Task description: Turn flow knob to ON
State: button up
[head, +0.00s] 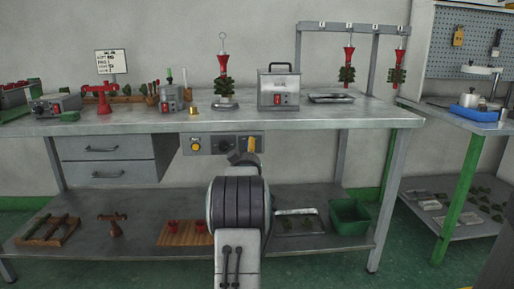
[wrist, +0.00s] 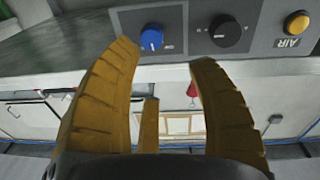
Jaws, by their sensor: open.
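A grey control panel (head: 216,152) is fixed under the front edge of the workbench. In the wrist view the panel (wrist: 270,12) appears upside down, with a blue knob (wrist: 151,39), a black knob (wrist: 225,33) and a yellow AIR button (wrist: 297,22). Small lettering sits beside the knobs; I cannot read which is the flow knob. My gripper (wrist: 163,53) is open and empty, its two yellow fingers pointing at the panel with the blue knob between and just beyond the tips. In the head view my gripper (head: 248,148) hides the blue knob.
The workbench top (head: 150,122) above holds a wax unit (head: 279,87), a red-and-green wax tree (head: 223,75) and small tools. Drawers (head: 104,147) are left of the panel. The lower shelf has a green bin (head: 350,216) and trays. Space directly before the panel is clear.

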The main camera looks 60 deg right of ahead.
jog(key=shift+w+d+f+n+g+b, duration=0.15)
jog(key=shift+w+d+n, duration=0.65)
jog(key=shift+n, duration=3.25)
jog(key=shift+w+d+f+n+g+b, duration=0.2)
jog(key=shift+d+n, duration=1.3)
jog(key=shift+n, duration=2.5)
jog(key=shift+w+d+f+n+t+b, duration=0.2)
jog(key=shift+d+n, duration=0.95)
jog(key=shift+n, duration=2.9)
jog(key=shift+w, duration=0.2)
jog(key=shift+c, duration=0.4)
grip_shut()
